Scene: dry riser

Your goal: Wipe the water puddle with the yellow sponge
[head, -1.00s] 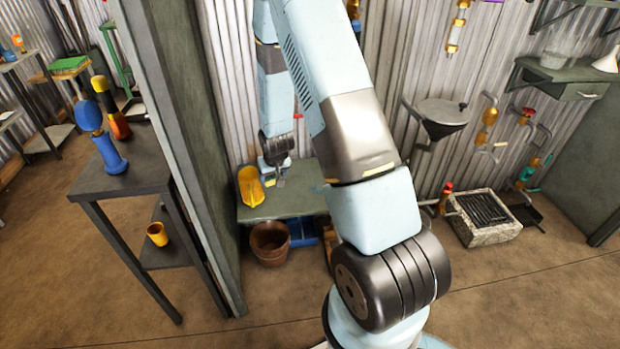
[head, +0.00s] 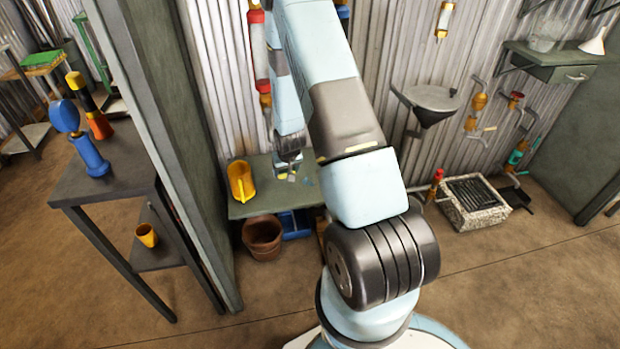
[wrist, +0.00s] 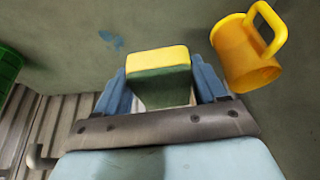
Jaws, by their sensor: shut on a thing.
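My gripper (wrist: 160,90) is shut on the sponge (wrist: 157,62), which has a yellow face and a green layer, between its blue fingers. In the head view my gripper (head: 287,174) is small and hangs over the green bench (head: 262,208); a bit of the yellow sponge shows at its tip. The water puddle (wrist: 112,41) is a small blue patch on the bench top, up and left of the sponge in the wrist view. It also shows faintly just right of my gripper in the head view (head: 308,182). I cannot tell whether the sponge touches the bench.
A yellow jug (wrist: 243,58) stands on the bench, right of the sponge in the wrist view and left of my gripper in the head view (head: 241,181). A green object (wrist: 8,70) is at the wrist view's left edge. A corrugated wall (head: 240,100) rises behind the bench.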

